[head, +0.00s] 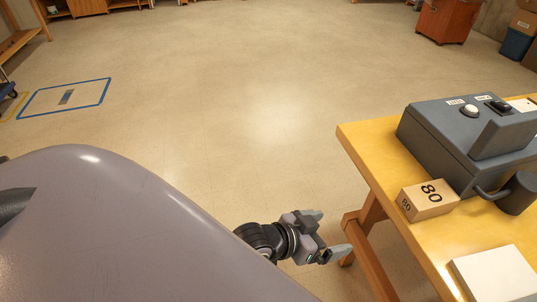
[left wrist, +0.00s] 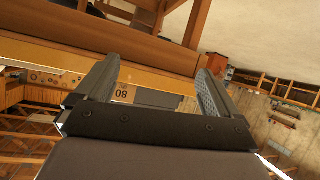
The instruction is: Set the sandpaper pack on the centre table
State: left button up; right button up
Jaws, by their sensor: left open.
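The sandpaper pack (head: 428,200) is a small tan box marked 80. It sits on a yellow wooden table (head: 372,146) at the right of the head view, in front of a grey machine. In the left wrist view the pack (left wrist: 122,93) shows small and upside down between the fingers. My left gripper (head: 331,232) is open and empty, left of the table and apart from the pack. Its two fingers also show in the left wrist view (left wrist: 160,70). My right gripper is not in view. I cannot tell whether this table is the centre table.
The grey machine (head: 440,140) with a dark handle stands behind the pack. A white flat block (head: 495,275) lies at the table's near side. A blue-taped floor rectangle (head: 66,97) is at left. A red-brown cabinet (head: 446,20) stands far right. The middle floor is clear.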

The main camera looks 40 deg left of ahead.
pick_arm(q)
jog(key=s+a+f+y, duration=0.1)
jog(key=s+a+f, duration=0.2)
jog(key=s+f, duration=0.2)
jog(key=s+a+f+n+y, duration=0.1)
jog(key=s+a+f+y, duration=0.1)
jog(key=s+f, duration=0.3)
jog(key=shift+s+a+g, duration=0.3)
jog(key=shift+s+a, duration=0.45)
jog(key=shift+a, duration=0.05)
jog(key=shift+r, duration=0.1)
jog(key=shift+r+p, duration=0.55)
